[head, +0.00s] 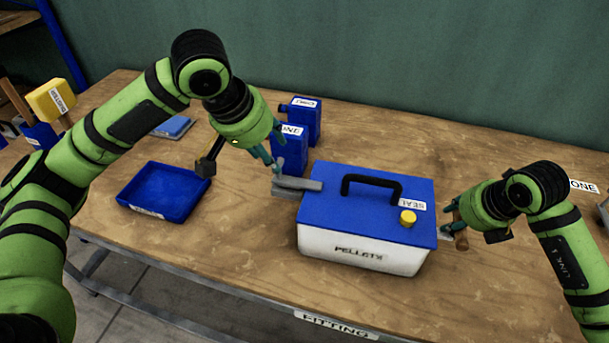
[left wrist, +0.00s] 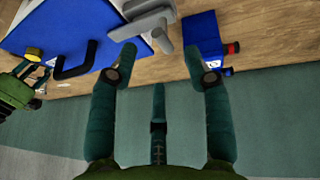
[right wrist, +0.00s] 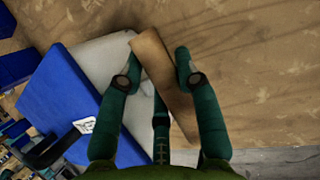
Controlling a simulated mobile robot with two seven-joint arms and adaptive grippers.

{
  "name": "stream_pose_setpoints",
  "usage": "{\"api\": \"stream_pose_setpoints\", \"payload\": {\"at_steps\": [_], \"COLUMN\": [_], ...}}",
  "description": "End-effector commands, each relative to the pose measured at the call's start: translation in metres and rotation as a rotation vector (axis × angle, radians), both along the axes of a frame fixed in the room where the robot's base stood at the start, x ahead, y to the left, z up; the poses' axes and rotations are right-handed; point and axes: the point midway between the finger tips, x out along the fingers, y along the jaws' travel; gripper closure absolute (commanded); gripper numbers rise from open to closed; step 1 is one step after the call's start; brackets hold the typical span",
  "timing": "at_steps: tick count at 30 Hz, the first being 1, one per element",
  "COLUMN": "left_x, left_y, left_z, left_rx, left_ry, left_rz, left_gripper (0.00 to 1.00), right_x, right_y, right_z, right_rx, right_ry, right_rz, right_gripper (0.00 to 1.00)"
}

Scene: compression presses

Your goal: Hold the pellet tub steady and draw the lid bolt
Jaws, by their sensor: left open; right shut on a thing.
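The pellet tub (head: 345,246) is white with a blue lid (head: 335,200), a black handle and a yellow knob. A grey lid bolt (head: 297,184) sticks out at the lid's left edge; it also shows in the left wrist view (left wrist: 150,24). My left gripper (head: 273,163) is open just above and behind the bolt's outer end, with nothing between its fingers. My right gripper (head: 455,220) is shut on a brown wooden piece (right wrist: 163,75) at the tub's right end. Whether this piece is fixed to the tub I cannot tell.
Two blue containers (head: 290,147) stand behind the bolt, close to my left gripper. An empty blue tray (head: 150,205) lies to the left, with a blue flat item (head: 172,127) behind it. The table front (head: 240,265) is clear.

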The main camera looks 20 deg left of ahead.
Motion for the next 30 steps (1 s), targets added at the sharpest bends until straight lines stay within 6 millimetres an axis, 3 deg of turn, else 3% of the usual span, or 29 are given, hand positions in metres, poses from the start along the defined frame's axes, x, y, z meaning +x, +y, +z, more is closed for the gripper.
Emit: {"api": "stream_pose_setpoints", "payload": {"at_steps": [12, 27, 30], "left_x": [0.022, 0.027, 0.027], "left_y": [-0.009, -0.011, -0.011], "left_z": [-0.051, -0.061, -0.061], "left_rx": [-0.001, -0.001, -0.001], "left_ry": [0.0, -0.001, -0.001], "left_rz": [0.001, 0.0, 0.0], "left_gripper": [0.5, 0.5, 0.9], "right_x": [0.0, 0.0, 0.0], "right_y": [0.0, 0.0, 0.0], "right_z": [-0.001, -0.001, -0.001], "right_rx": [-0.001, 0.0, 0.0], "right_ry": [0.001, 0.001, 0.001], "right_rz": [-0.001, -0.001, -0.001], "right_gripper": [1.0, 1.0, 1.0]}}
